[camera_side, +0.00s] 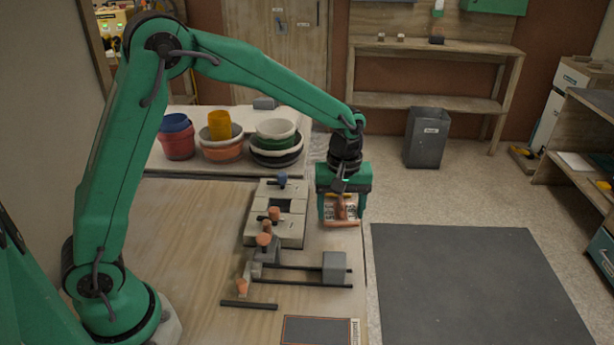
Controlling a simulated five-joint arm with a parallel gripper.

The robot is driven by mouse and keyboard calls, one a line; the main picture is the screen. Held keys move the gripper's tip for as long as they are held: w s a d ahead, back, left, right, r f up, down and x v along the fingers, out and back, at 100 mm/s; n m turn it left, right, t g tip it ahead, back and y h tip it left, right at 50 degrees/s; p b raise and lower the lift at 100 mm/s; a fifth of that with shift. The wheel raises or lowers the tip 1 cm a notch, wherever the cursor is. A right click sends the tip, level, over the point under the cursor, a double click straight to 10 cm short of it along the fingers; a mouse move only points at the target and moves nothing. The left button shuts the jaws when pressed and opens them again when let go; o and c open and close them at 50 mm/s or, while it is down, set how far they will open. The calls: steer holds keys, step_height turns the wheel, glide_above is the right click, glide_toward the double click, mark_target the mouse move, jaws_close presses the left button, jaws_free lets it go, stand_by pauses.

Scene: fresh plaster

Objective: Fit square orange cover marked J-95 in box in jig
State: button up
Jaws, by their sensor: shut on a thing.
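My gripper (341,214) hangs pointing down at the right edge of the wooden bench. It is shut on an orange piece, the cover (341,207), which shows between its fingers. The fingers partly hide the cover, and no marking can be read. The pale jig (293,230) lies on the bench just left of my gripper, with blocks and orange-brown knobs on it. A dark square opening (282,205), seemingly the box, shows in its middle. My gripper is above and to the right of the jig, apart from it.
A clamp with two dark rods and a grey block (335,268) lies in front of the jig. A dark flat bar (249,305) and a dark mat (317,331) are nearer. Stacked bowls and pots (276,143) stand behind. The bench's left part is clear.

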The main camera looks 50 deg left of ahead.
steer(key=shift+a, duration=0.15)
steer(key=m, duration=0.1)
glide_toward(278, 198)
steer(key=s+d+r, duration=0.1)
steer(key=d, duration=0.3)
steer(key=shift+s+a, duration=0.35)
steer(key=shift+a, duration=0.4)
steer(key=shift+f, duration=0.2)
steer(key=shift+f, duration=1.75)
steer(key=shift+f, duration=2.35)
stand_by(0.8)
